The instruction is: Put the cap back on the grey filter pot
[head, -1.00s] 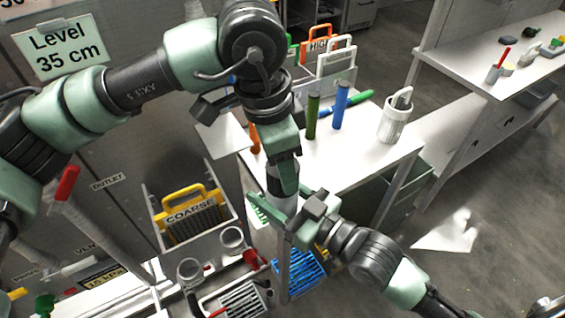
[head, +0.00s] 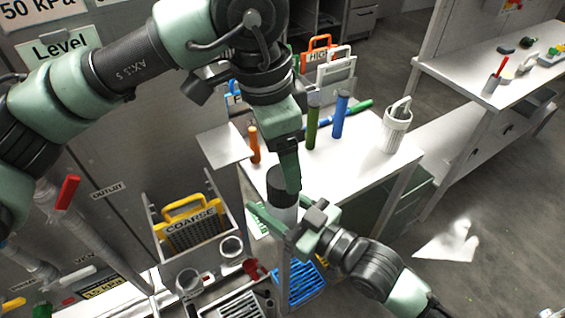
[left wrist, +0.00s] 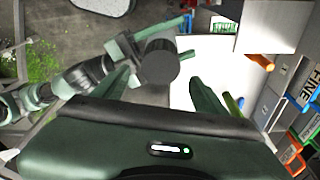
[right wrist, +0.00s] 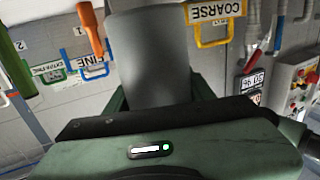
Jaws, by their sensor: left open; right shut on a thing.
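The grey filter pot (head: 284,214) stands upright in the air by the front edge of the white table. My right gripper (head: 276,222) is shut on its body; the pot's grey side fills the middle of the right wrist view (right wrist: 150,70). The dark cap (head: 281,185) sits on top of the pot, looking level; I cannot tell how tightly it is seated. My left gripper (head: 291,172) points down just above and beside the cap. In the left wrist view its fingers are open, with the round cap top (left wrist: 159,62) between and beyond them, apparently untouched.
On the white table (head: 348,178) stand orange, green and blue handles (head: 340,115) and a white slotted pot (head: 397,125). A yellow COARSE rack (head: 190,222) and clear cups (head: 231,248) are at lower left. Blue grating (head: 300,283) lies below.

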